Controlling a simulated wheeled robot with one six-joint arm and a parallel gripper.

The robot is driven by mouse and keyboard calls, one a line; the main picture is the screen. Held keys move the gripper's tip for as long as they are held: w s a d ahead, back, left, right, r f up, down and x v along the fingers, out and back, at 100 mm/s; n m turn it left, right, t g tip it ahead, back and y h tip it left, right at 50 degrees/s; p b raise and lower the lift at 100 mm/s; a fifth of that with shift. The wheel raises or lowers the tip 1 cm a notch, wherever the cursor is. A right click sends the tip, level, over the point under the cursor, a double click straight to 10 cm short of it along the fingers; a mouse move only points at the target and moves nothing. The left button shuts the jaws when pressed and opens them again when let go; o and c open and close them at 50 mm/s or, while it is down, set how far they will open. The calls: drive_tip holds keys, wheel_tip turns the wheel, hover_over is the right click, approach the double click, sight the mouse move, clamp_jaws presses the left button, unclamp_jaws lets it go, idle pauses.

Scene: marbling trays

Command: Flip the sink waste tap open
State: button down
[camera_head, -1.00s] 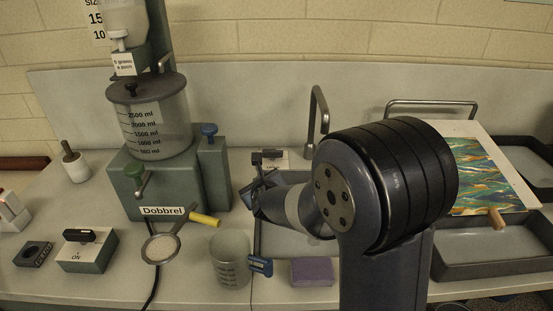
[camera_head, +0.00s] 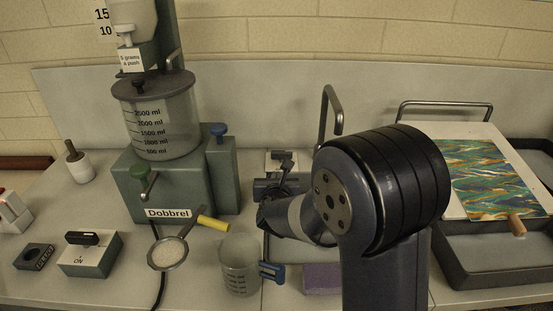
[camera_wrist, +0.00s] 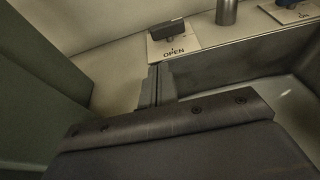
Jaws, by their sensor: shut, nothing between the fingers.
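The sink waste tap's dark lever (camera_head: 283,157) is on a pale plate (camera_head: 273,168) behind the sink, in the head view. In the wrist view the lever (camera_wrist: 168,29) lies across the far part of the plate (camera_wrist: 188,38), above the word OPEN, roughly in line with the lettering. Whether the tap stands open I cannot tell. My gripper (camera_wrist: 160,84) is shut and empty, its fingers pointing towards the plate's near edge with a small gap apparent. In the head view my wrist hides much of the sink, and the fingertips are hard to make out.
A grey metal spout (camera_head: 327,112) stands right of the tap. A second labelled plate (camera_wrist: 292,11) is further right. The green Dobbrel mixer (camera_head: 190,185) stands close on the left. A measuring jug (camera_head: 239,262) and a purple sponge (camera_head: 322,278) are in front.

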drive_tip(key=p, duration=0.3)
approach(272, 155)
drive_tip(key=w, duration=0.1)
drive_tip(key=w+d+f, duration=0.1)
drive_tip(key=w, duration=0.2)
drive_tip(key=shift+w+d+f, duration=0.2)
drive_tip(key=shift+f, duration=0.15)
drive_tip(key=shift+p+x, duration=0.45)
drive_tip(key=shift+x, duration=0.45)
drive_tip(key=shift+w+a+r+m+h+b, duration=0.15)
drive_tip(key=shift+a+m+h+b, duration=0.15)
drive_tip(key=shift+m+h+b, duration=0.6)
drive_tip(key=shift+w+a+b, duration=0.15)
drive_tip(key=shift+a+b, duration=0.1)
drive_tip(key=shift+b, duration=0.3)
drive_tip(key=shift+w+a+b, duration=0.25)
drive_tip(key=shift+a+b, duration=0.05)
drive_tip(key=shift+b, duration=0.7)
drive_tip(key=shift+w+a+b, duration=0.4)
drive_tip(key=shift+w+b, duration=0.2)
drive_tip(key=shift+b, duration=0.65)
drive_tip(key=shift+w+a+b, duration=0.25)
drive_tip(key=shift+w+b, duration=0.5)
drive_tip(key=shift+w, duration=0.25)
